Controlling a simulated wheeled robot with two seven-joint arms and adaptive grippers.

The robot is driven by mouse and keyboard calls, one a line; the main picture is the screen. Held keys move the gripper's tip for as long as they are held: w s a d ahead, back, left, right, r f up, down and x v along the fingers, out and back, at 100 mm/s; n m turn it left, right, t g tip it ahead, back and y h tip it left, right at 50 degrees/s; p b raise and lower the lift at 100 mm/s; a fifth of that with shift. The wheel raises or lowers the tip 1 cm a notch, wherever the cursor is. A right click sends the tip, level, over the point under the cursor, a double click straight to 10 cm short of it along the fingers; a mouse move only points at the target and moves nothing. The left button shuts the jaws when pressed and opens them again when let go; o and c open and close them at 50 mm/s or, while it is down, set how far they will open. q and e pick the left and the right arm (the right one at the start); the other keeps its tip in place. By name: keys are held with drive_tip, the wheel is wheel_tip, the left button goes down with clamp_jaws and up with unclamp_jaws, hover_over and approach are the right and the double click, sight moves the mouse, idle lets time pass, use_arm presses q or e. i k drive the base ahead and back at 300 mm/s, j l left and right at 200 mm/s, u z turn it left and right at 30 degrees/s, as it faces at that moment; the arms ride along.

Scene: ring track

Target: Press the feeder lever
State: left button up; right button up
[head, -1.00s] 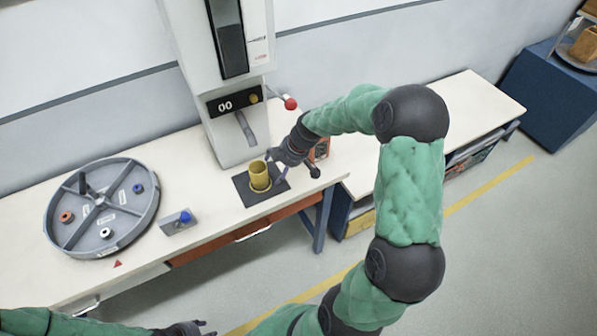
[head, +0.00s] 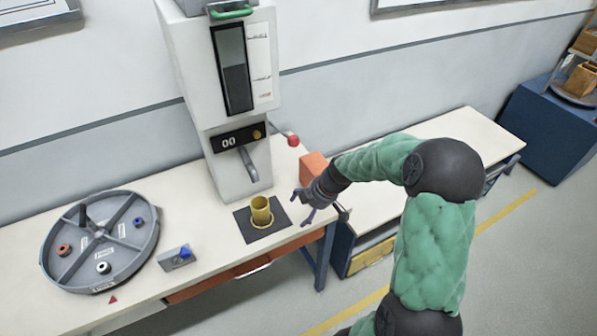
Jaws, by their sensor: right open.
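The feeder (head: 223,110) is a tall white machine at the back of the table, with a dark window and a display reading 00. Its lever (head: 292,140) sticks out from the right side and ends in a red knob. A yellow cup (head: 261,211) stands upright on a dark pad below the spout. My right gripper (head: 303,206) is open and empty, to the right of the cup and below the red knob, apart from both. My left gripper is out of view.
A grey round tray (head: 58,278) with spokes and several small rings sits at the left. A small box with a blue knob (head: 185,253) stands near the front edge. An orange block (head: 313,168) is behind my right gripper. A lower white bench (head: 468,133) stands at the right.

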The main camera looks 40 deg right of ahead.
sight(293, 141)
drive_tip(key=z, duration=1.25)
